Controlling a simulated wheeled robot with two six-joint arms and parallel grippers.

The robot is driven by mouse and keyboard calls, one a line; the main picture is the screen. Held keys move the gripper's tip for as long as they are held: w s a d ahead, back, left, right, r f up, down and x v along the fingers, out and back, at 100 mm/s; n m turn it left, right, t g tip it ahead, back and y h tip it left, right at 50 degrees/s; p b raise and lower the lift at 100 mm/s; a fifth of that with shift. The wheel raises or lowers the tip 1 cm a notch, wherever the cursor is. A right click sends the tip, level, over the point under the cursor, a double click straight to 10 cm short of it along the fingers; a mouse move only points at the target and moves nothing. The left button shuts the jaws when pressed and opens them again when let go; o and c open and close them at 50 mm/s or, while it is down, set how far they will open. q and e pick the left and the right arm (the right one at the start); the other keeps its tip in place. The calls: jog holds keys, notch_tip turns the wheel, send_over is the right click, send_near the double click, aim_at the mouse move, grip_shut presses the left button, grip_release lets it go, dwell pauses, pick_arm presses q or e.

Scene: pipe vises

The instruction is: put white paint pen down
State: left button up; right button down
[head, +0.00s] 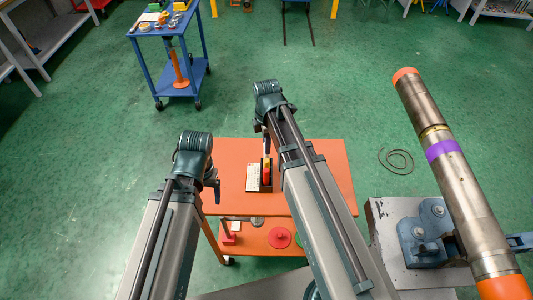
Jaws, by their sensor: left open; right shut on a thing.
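My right gripper (265,146) points down over the orange cart top (322,165), mostly hidden behind its own wrist and arm. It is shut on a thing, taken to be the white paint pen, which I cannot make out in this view. Just below it are a small red, yellow and black item (266,171) and a white card-like item (252,178) with dark marks on the cart top. My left gripper (213,190) is open and empty at the left edge of the cart, partly hidden by its wrist.
The cart's lower shelf holds a red disc (279,238) and other small parts. At right, a long metal pipe (450,165) with orange ends and a purple band rises by a blue-grey vise (425,235). A blue cart (178,45) stands far back.

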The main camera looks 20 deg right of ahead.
jog(key=shift+f+b, duration=1.65)
jog(key=shift+f, duration=0.15)
jog(key=shift+f, duration=0.2)
jog(key=c, duration=1)
grip_release()
jog(key=shift+r, duration=0.2)
